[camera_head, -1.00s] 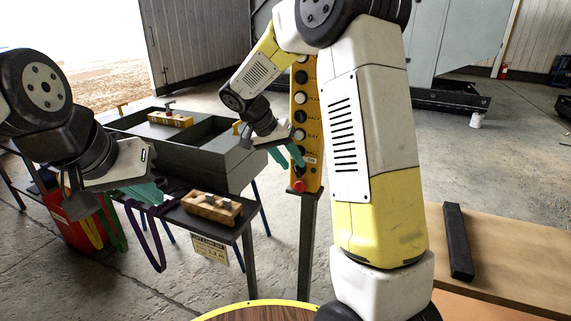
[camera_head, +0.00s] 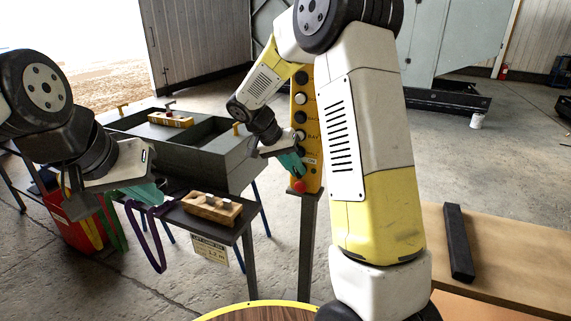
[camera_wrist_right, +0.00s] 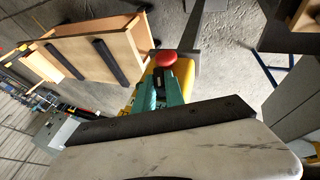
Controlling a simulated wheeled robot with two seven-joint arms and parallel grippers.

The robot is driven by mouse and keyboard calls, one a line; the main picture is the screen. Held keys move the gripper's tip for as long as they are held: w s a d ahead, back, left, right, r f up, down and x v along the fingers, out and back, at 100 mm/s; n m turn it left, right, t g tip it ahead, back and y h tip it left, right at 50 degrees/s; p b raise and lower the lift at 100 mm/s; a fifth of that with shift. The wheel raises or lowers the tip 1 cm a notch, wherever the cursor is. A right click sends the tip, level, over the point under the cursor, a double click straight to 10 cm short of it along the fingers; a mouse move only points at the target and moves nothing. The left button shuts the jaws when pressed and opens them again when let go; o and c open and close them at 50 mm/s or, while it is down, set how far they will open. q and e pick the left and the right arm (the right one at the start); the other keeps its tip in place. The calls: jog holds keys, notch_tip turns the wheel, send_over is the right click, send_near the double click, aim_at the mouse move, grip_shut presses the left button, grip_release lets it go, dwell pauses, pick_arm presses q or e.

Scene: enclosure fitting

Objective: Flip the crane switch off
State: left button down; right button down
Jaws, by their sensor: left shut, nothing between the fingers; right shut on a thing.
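The crane control pendant is a tall yellow box (camera_head: 312,127) on a dark post, with a column of black and white knobs and a red button (camera_head: 299,186) near its bottom. My right gripper (camera_head: 297,168) is at the pendant's lower front, just above the red button. Its teal fingers are shut on a small dark part, the switch (camera_wrist_right: 160,76), seen in the right wrist view beside the red button (camera_wrist_right: 166,58). The fingers hide much of the switch, so its position cannot be told. My left gripper (camera_head: 157,192) is shut and empty at the left, above the strap.
A grey open box (camera_head: 200,150) stands on a dark bench behind the grippers. A wooden block with pegs (camera_head: 212,207) lies on the bench's front corner. A purple strap (camera_head: 154,245) hangs by the left gripper. A wooden table with a black bar (camera_head: 458,240) is at right.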

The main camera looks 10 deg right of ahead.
jog(key=shift+a+g+h, duration=0.1)
jog(key=shift+g+h, duration=0.3)
jog(key=shift+h, duration=0.3)
jog(key=c, duration=1.4)
grip_release()
jog(key=v, duration=0.7)
jog(key=shift+a+r, duration=0.25)
jog(key=shift+r, duration=0.05)
